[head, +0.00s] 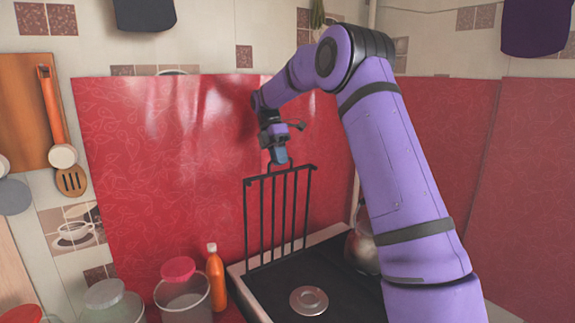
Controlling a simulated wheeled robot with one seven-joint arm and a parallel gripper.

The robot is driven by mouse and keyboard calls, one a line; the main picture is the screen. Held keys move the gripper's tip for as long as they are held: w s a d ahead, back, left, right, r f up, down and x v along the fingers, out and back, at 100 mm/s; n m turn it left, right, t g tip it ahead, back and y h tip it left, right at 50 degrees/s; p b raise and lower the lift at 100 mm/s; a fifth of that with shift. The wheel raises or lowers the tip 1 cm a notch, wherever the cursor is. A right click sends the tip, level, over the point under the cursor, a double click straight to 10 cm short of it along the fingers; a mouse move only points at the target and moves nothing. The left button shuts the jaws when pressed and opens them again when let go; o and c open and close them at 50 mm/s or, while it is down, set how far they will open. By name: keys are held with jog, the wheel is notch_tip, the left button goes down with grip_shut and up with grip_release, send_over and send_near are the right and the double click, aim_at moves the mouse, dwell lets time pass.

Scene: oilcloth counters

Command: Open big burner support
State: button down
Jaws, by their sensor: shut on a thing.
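The big burner support (287,210) is a black metal grate in the head view. It stands nearly upright at the back left of the stove top (345,288), in front of the red oilcloth. My gripper (281,161) is at its top edge, shut on the grate's upper bar. The fingertips are small and partly hidden by the grip. A round metal burner (309,300) lies uncovered on the dark stove surface in front of the grate.
A metal kettle (362,246) stands at the right of the stove, partly behind my arm. An orange bottle (215,277) and a container with a pink lid (182,290) stand left of the stove. Red oilcloth (160,150) covers the wall behind.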

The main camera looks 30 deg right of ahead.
jog(key=shift+w+a+f, duration=0.1)
jog(key=shift+w+f, duration=0.1)
jog(key=shift+w, duration=1)
jog(key=shift+w+a+f, duration=0.1)
jog(key=shift+w+f, duration=0.1)
jog(key=shift+w, duration=0.95)
jog(key=shift+d, duration=0.1)
jog(key=c, duration=1.2)
grip_release()
jog(key=shift+w, duration=0.1)
jog(key=shift+r, duration=0.15)
jog(key=s+a+r, duration=0.1)
jog(key=s+r, duration=0.1)
jog(key=s, duration=0.6)
jog(key=s+a+r, duration=0.2)
jog(key=s+r, duration=0.1)
jog(key=s, duration=0.4)
jog(key=shift+s+a, duration=0.2)
jog(key=shift+s, duration=0.2)
